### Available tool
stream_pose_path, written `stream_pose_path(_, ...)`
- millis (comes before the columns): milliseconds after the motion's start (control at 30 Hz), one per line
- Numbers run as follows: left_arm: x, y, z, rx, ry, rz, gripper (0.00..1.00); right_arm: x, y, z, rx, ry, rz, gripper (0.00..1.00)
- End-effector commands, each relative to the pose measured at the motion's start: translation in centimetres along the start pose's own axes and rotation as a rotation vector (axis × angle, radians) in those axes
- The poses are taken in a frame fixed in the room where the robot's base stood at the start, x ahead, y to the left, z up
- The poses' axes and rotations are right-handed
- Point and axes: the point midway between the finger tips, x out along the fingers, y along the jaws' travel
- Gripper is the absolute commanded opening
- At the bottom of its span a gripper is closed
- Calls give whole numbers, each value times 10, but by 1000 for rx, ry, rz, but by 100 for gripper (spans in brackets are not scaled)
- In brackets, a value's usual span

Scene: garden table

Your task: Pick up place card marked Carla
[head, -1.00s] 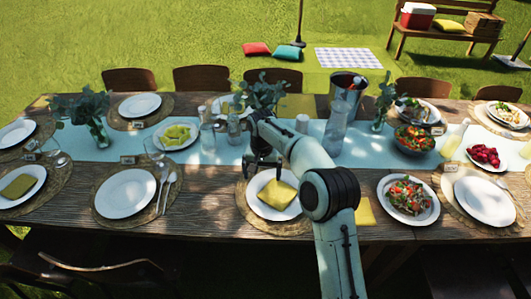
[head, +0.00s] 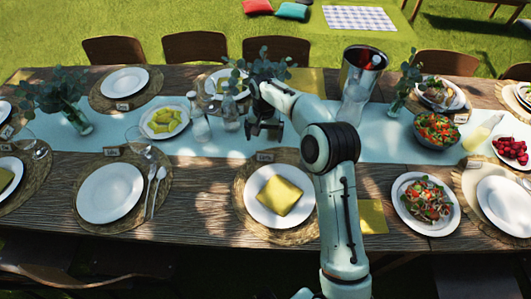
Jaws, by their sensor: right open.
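A small place card (head: 265,156) stands at the far edge of the middle near place setting, just beyond the plate with the yellow napkin (head: 279,195). Its lettering is too small to read, so I cannot tell whether it is Carla's. My right gripper (head: 264,137) is open and empty, pointing down just beyond and above this card, apart from it as far as I can tell. Other place cards stand by the left near plate (head: 112,151) and the far left plate (head: 123,106); their names are unreadable too. My left gripper is not in view.
Glass bottles (head: 200,125), a metal bucket (head: 361,72) and a eucalyptus vase (head: 75,118) stand along the pale blue runner (head: 300,140). A salad bowl (head: 437,130) and a salad plate (head: 426,200) are at right. Bare wood (head: 205,195) lies left of the middle setting.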

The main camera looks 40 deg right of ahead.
Motion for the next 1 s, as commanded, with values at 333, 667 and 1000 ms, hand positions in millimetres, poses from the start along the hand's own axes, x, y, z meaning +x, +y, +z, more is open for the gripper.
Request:
stream_pose_path(333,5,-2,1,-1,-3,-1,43,48,1,0,0,-1,1,100)
stream_pose_path(667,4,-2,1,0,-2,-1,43,89,4,-1,0,-1,1,100)
stream_pose_path(1000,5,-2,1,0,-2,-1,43,100,4,-2,0,1,0,100)
